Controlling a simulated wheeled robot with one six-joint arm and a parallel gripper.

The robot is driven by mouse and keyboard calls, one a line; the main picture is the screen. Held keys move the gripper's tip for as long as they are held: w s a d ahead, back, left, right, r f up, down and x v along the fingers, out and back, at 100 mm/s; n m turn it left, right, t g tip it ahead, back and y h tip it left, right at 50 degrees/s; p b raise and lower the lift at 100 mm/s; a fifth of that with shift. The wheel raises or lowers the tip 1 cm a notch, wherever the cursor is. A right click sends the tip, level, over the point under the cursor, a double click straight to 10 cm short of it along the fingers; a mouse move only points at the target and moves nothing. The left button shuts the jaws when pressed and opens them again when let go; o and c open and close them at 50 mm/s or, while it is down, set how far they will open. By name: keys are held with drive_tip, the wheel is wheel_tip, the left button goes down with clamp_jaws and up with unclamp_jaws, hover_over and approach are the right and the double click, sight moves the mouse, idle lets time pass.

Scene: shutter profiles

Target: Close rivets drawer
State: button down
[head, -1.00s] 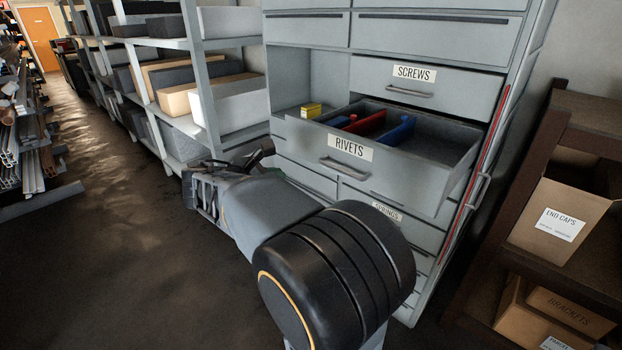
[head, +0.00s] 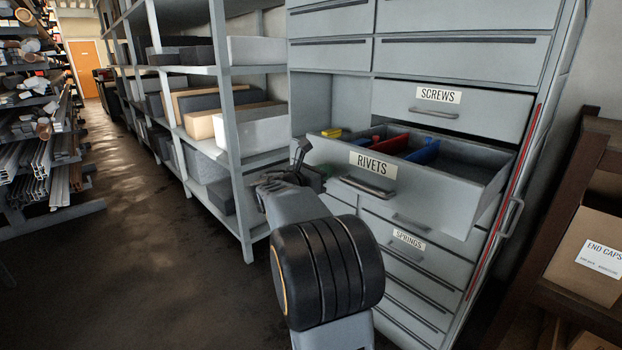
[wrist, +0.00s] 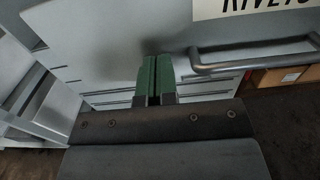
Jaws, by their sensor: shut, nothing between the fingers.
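The rivets drawer (head: 420,185) stands pulled out of the grey cabinet, with a RIVETS label and a bar handle (head: 368,187) on its front. Inside it are red and blue dividers or bins. In the wrist view the drawer front (wrist: 120,35) fills the upper area, with its handle (wrist: 250,58) to the right. My gripper (wrist: 157,80) is shut and empty, its green fingertips close to the drawer front, left of the handle. I cannot tell if they touch it. In the head view my gripper (head: 305,165) is partly hidden by my arm, near the drawer's left front corner.
The screws drawer (head: 450,103) above appears slightly out, and the springs drawer (head: 405,250) is below. An open bay with a yellow box (head: 331,133) lies behind the drawer's left side. Grey shelving (head: 230,130) stands left, a brown rack with an end caps box (head: 590,255) right. Floor at left is clear.

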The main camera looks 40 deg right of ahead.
sight(338, 166)
drive_tip(key=shift+d, duration=1.6)
